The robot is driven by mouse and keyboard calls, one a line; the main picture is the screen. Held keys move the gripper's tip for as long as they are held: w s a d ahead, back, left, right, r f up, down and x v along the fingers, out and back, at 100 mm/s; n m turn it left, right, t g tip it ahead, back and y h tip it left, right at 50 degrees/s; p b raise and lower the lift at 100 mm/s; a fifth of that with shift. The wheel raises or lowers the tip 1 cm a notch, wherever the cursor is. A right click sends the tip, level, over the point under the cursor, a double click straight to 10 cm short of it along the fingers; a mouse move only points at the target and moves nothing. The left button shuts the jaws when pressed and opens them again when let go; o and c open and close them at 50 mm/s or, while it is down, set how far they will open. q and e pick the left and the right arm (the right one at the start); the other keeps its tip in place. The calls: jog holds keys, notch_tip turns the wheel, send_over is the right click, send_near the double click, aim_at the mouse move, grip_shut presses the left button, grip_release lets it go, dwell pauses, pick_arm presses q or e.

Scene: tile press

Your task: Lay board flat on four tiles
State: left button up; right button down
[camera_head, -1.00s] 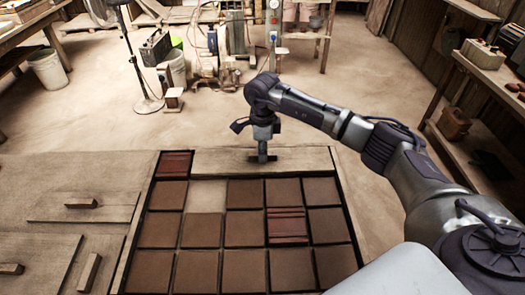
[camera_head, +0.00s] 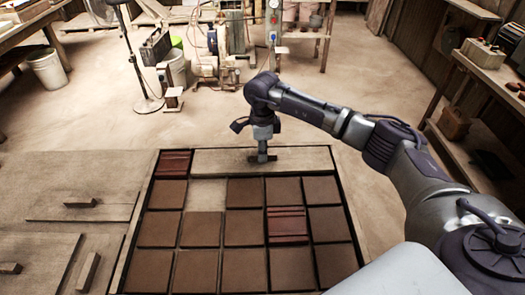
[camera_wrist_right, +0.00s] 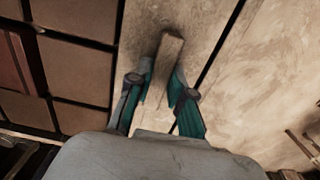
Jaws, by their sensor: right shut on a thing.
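The long pale board (camera_head: 220,162) lies across the back row of the tile frame, to the right of a dark red tile (camera_head: 174,164). It looks flat and inside the frame's rim, and whatever is under it is hidden. My right gripper (camera_head: 263,155) is shut on the board's wooden handle, above the board's middle. In the right wrist view the handle (camera_wrist_right: 166,58) stands between the two teal fingers (camera_wrist_right: 157,92) and the board (camera_wrist_right: 200,25) spreads around them. My left gripper is not in view.
Brown tiles (camera_head: 203,229) fill most of the frame, with one bare spot (camera_head: 207,193) in the second row and a stacked red tile (camera_head: 287,224) farther right. More handled boards (camera_head: 85,205) lie at the left.

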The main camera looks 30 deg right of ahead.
jog(key=shift+f, duration=0.1)
jog(key=c, duration=1)
grip_release()
jog(key=shift+o, duration=0.2)
notch_tip(320, 180, up, 12)
notch_tip(320, 180, up, 7)
jog(key=p, duration=0.5)
dwell(0.4)
